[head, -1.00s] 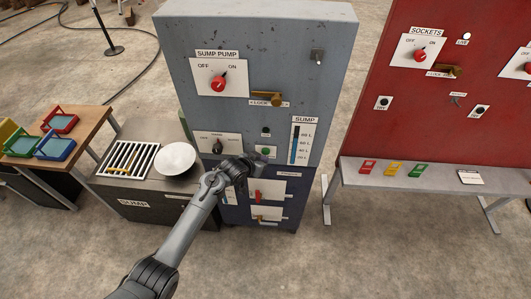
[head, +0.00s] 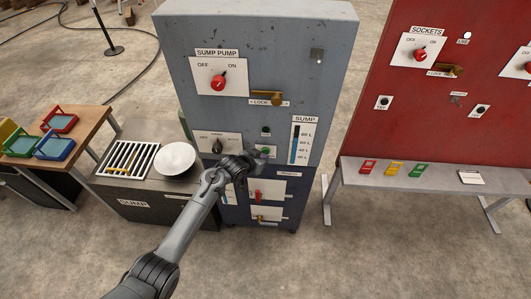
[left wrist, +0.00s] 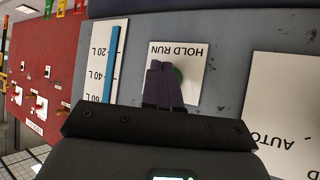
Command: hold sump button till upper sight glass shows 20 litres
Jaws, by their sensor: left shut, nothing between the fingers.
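The grey cabinet (head: 290,80) carries the SUMP sight glass (head: 294,145), a narrow blue column beside a litre scale; it also shows upside down in the left wrist view (left wrist: 113,50). The blue reaches at least near the 60 L mark; its exact top is not clear. The green HOLD RUN button (head: 265,152) is beside the glass. In the left wrist view the button (left wrist: 179,77) is partly hidden by my fingers. My left gripper (head: 256,158) is shut and empty, its tips at the button; I cannot tell whether they press it. My right gripper is out of view.
A SUMP PUMP rotary switch (head: 218,81) and a brass lock lever (head: 268,98) are higher on the cabinet. A blue lower panel (head: 284,190) is below. A steel bench with a white bowl (head: 175,158) stands left; a red SOCKETS cabinet (head: 400,100) stands right.

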